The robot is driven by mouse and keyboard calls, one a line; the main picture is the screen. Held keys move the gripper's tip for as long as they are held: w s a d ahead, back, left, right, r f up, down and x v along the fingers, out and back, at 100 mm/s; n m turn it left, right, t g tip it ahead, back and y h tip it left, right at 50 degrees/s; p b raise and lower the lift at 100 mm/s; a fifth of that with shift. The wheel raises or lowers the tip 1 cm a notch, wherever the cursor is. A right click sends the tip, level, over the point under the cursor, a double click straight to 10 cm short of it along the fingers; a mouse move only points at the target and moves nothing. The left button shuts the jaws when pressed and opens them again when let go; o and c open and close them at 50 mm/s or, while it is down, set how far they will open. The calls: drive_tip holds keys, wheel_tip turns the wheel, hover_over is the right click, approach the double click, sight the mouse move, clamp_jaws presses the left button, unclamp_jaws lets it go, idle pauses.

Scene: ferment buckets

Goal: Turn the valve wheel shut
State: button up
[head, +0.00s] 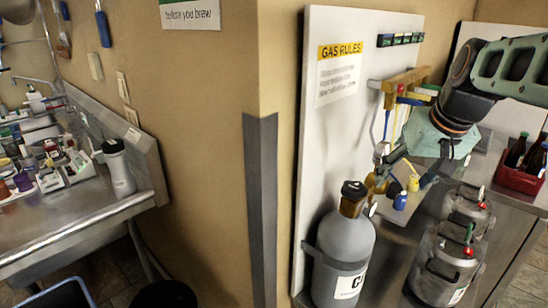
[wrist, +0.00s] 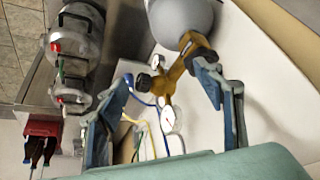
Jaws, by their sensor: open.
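A grey gas cylinder (head: 340,250) stands against the white board and also shows at the top of the wrist view (wrist: 180,15). A dark wheel-like top (head: 354,188) sits above its brass neck, apparently the valve wheel. The brass regulator (head: 377,184) with round gauges is at the cylinder's right. My gripper (head: 406,170) is open, with its blue fingers beside the regulator. In the wrist view the brass fitting (wrist: 190,50) and dark round parts (wrist: 157,62) lie between or near the fingertips. I cannot tell which dark part there is the wheel, or whether a finger touches it.
Metal kegs (head: 445,265) stand on the steel counter at the right, near a red bottle crate (head: 520,172). Hoses (wrist: 150,130) hang close to my fingers. A wooden bracket (head: 405,80) projects from the board. A sink counter (head: 70,215) is at the left.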

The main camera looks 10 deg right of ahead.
drive_tip(key=w+d+h+b, duration=0.1)
drive_tip(key=d+h+b, duration=0.1)
drive_tip(key=d, duration=0.4)
wheel_tip(320, 180, up, 4)
drive_tip(key=n+g+y+p, duration=0.2)
drive_tip(key=n+g, duration=0.3)
drive_tip(key=n, duration=1.1)
hover_over(354, 187)
drive_tip(key=shift+y, duration=0.3)
wheel_tip(354, 187, down, 11)
drive_tip(key=b, duration=0.3)
drive_tip(key=c, duration=1.2)
